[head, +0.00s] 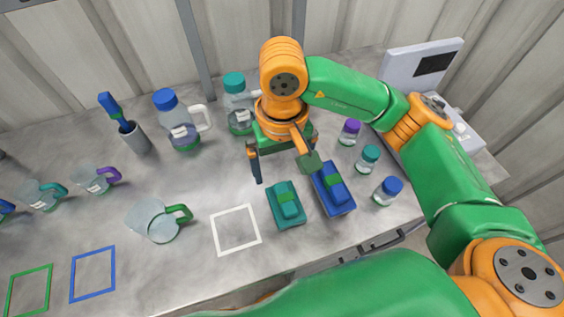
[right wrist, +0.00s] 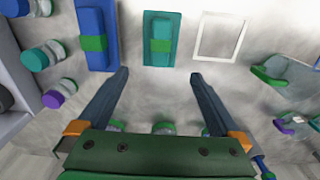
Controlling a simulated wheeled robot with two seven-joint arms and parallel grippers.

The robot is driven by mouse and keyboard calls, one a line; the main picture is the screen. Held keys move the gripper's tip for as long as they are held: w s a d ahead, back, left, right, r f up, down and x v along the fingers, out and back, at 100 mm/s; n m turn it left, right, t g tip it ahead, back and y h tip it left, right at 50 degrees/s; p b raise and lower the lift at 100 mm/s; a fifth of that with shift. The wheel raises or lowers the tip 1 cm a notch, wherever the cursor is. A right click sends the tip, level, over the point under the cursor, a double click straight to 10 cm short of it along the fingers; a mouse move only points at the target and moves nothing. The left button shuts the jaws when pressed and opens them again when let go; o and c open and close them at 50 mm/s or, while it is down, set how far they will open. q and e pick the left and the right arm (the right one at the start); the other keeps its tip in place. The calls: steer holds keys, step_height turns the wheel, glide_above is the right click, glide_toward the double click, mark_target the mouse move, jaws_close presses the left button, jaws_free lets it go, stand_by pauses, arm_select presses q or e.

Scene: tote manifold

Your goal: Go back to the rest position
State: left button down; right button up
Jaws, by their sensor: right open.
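My right gripper (head: 284,172) is open and empty above the worktop, behind the teal case and the blue case. In the right wrist view its two fingers (right wrist: 160,76) stand wide apart with nothing between them. The teal case (head: 283,212) with a green band lies on the worktop; it also shows in the right wrist view (right wrist: 159,56). The blue case (head: 338,198), also with a green band, lies to its right and shows in the right wrist view (right wrist: 93,57). The fingers look clear of both cases. My left gripper is not in view.
A white square outline (head: 216,233) is bare. Left are a green-handled jug (head: 150,222) and blue (head: 73,278) and green (head: 10,293) outlines. Bottles (head: 182,140) stand behind; small capped jars (head: 386,193) stand right, near a white device (head: 420,62). A wall closes the back.

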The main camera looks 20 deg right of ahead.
steer(key=shift+r, duration=0.55)
